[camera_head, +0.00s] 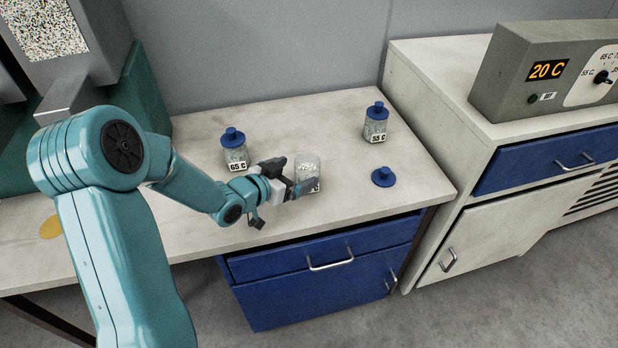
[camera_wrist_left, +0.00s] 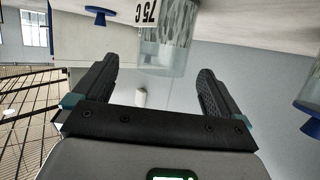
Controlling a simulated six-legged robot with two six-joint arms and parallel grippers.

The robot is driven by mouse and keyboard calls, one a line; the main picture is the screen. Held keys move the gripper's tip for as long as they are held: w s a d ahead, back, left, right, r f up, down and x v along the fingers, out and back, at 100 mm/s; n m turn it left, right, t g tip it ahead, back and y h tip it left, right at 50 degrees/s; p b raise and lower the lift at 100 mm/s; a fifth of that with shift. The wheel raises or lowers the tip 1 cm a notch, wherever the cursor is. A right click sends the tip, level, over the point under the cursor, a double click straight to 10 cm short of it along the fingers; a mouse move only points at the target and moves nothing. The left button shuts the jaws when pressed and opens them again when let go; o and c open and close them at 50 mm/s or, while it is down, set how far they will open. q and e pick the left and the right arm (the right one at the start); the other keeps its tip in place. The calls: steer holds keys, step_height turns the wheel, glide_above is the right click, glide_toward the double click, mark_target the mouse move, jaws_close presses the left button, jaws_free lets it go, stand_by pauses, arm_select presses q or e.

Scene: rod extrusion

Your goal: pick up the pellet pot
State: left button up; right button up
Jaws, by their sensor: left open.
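The lidless clear pellet pot (camera_head: 308,168) stands upright on the pale bench, with pale pellets inside. In the left wrist view the pot (camera_wrist_left: 168,50) appears inverted and its label reads 75 C. Its blue lid (camera_head: 383,177) lies on the bench to its right. My left gripper (camera_head: 297,180) is open at the pot, and one finger hides part of its label. In the left wrist view the pot shows between the two fingers with a gap on each side; I cannot tell whether it is fully between the fingertips. My right gripper is not in view.
A blue-lidded 65 C pot (camera_head: 235,155) stands left of the gripper. A blue-lidded 55 C pot (camera_head: 376,124) stands at the back right. A control box (camera_head: 545,75) reading 20 C sits on the right cabinet. The bench's front edge lies just below the gripper.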

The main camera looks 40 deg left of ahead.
mark_target(307, 166)
arm_select(q)
steer(key=x, duration=0.6)
steer(key=shift+a+f+p, duration=0.15)
steer(key=shift+a+p, duration=0.05)
steer(key=shift+p, duration=0.2)
steer(key=shift+c, duration=0.4)
steer(key=c, duration=1.3)
